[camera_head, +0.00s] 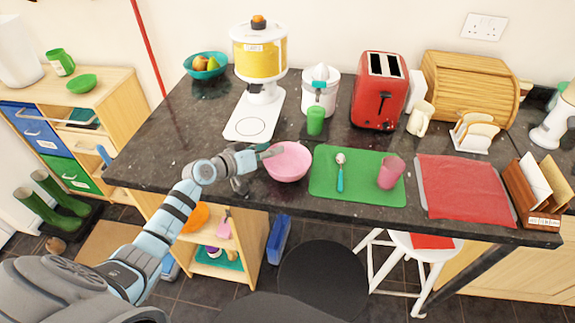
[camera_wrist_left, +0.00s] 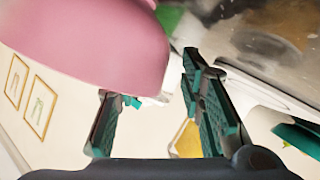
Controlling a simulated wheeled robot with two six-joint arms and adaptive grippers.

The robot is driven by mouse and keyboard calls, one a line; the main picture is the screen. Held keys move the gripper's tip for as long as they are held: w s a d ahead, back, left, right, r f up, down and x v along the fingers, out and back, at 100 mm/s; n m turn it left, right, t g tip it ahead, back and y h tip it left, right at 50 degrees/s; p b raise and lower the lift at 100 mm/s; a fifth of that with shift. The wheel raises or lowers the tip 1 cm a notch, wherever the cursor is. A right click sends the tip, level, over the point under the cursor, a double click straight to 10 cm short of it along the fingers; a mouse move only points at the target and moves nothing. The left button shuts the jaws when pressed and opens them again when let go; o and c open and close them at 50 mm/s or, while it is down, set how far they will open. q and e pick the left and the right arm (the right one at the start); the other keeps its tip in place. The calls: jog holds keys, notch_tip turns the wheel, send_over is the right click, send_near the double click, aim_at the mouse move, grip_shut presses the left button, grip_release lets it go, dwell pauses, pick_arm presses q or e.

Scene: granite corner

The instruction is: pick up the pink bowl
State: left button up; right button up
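The pink bowl (camera_head: 288,163) stands upright on the dark granite worktop, near its front edge and left of the green mat. My left gripper (camera_head: 257,167) is at the bowl's left side, with one finger at the rim and the other lower, outside the wall. In the left wrist view the bowl (camera_wrist_left: 85,40) fills the upper left, and the two fingers of my left gripper (camera_wrist_left: 160,90) are spread apart. I cannot tell whether a finger touches the bowl. My right gripper is not in view.
The green mat (camera_head: 330,183) with a spoon (camera_head: 340,172) and a pink cup (camera_head: 390,172) lies right of the bowl. A green cup (camera_head: 315,120) and a white juicer (camera_head: 320,90) stand behind it. The worktop left of the bowl is mostly clear.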

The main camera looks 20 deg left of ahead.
pick_arm(q)
jog(key=shift+s, duration=0.1)
grip_shut()
